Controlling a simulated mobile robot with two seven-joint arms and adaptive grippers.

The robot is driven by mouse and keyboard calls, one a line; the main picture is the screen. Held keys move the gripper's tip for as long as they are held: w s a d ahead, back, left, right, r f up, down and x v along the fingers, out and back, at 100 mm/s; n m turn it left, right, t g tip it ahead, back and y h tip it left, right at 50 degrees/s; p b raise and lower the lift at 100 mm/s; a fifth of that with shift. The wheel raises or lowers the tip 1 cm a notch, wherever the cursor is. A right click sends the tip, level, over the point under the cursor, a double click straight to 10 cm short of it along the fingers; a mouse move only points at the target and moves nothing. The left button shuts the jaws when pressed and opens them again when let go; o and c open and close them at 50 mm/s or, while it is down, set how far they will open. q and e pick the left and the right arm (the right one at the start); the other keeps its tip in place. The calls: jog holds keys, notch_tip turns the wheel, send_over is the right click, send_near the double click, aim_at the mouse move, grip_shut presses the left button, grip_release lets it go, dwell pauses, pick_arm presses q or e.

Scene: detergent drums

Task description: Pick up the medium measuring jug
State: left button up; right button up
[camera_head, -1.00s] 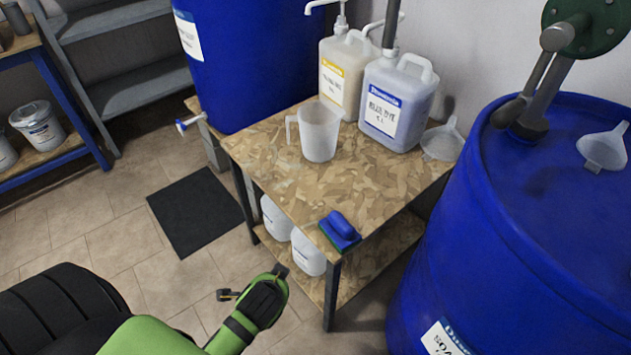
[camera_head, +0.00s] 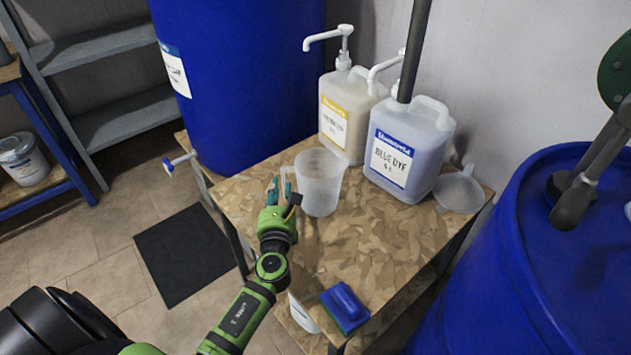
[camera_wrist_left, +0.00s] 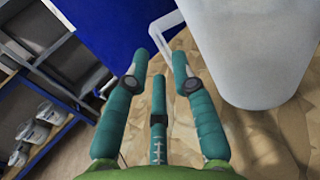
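The medium measuring jug (camera_head: 321,183) is translucent white and stands upright on the chipboard table. Its handle is on its left side. My left gripper (camera_head: 279,188) is just left of the jug, at the handle, and partly hides it. In the left wrist view the teal fingers of the left gripper (camera_wrist_left: 161,66) are spread apart. There the jug (camera_wrist_left: 262,50) fills the upper right, and its handle (camera_wrist_left: 165,35) shows just beyond the fingertips. Nothing is seen clasped between the fingers. My right gripper is not in view.
Behind the jug stand a yellow-label pump canister (camera_head: 345,115) and a blue dye canister (camera_head: 408,150), with a funnel (camera_head: 459,190) beside them. A blue brush (camera_head: 343,306) lies at the table's (camera_head: 385,255) front edge. Blue drums stand at back left (camera_head: 240,80) and right (camera_head: 540,280).

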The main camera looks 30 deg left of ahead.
pick_arm(q)
jog(key=x, duration=0.5)
jog(key=shift+d+r, duration=0.1)
jog(key=shift+r, duration=0.05)
grip_shut()
jog(key=shift+r, duration=0.1)
